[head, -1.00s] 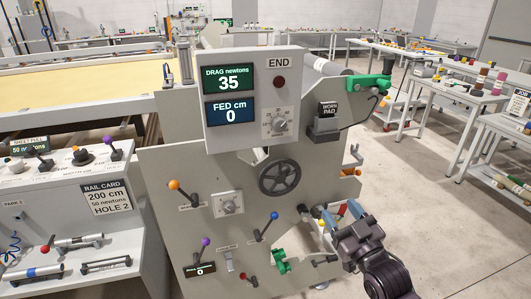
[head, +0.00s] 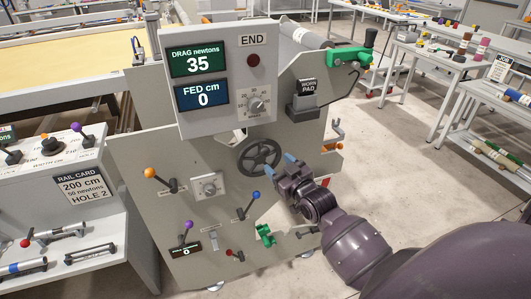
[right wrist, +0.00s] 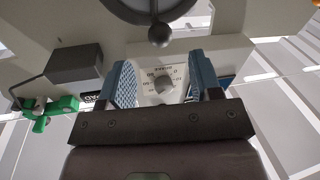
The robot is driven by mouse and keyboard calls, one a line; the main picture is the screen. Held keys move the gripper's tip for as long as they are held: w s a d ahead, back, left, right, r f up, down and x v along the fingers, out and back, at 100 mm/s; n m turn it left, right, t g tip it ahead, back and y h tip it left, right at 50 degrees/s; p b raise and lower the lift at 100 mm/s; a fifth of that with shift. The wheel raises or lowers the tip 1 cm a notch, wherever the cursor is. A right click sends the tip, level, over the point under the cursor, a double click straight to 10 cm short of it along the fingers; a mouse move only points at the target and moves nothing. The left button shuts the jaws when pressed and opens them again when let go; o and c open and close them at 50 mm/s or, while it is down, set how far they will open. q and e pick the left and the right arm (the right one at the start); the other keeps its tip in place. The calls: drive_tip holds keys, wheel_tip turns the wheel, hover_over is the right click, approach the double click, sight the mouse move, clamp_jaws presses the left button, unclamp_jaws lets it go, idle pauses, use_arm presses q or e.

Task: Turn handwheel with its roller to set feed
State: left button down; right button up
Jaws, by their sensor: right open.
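The dark spoked handwheel (head: 259,157) sits on the grey end panel, below the display box. A grey roller (head: 303,36) lies behind the top of the panel. My right gripper (head: 283,164) is just right of the handwheel, with its blue fingers apart and nothing seen between them. In the right wrist view the handwheel's rim and a round knob (right wrist: 159,35) show at the top, beyond the open fingers (right wrist: 164,84). A dial shows between the fingers in the background. Whether the fingers touch the wheel is unclear. My left gripper is out of view.
The display box (head: 216,75) reads DRAG 35 newtons and FED 0 cm. Open floor lies to the right.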

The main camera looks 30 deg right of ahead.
sight(268, 154)
drive_tip(key=w, duration=0.6)
drive_tip(key=shift+w+d, duration=0.15)
drive_tip(key=shift+w, duration=0.2)
clamp_jaws()
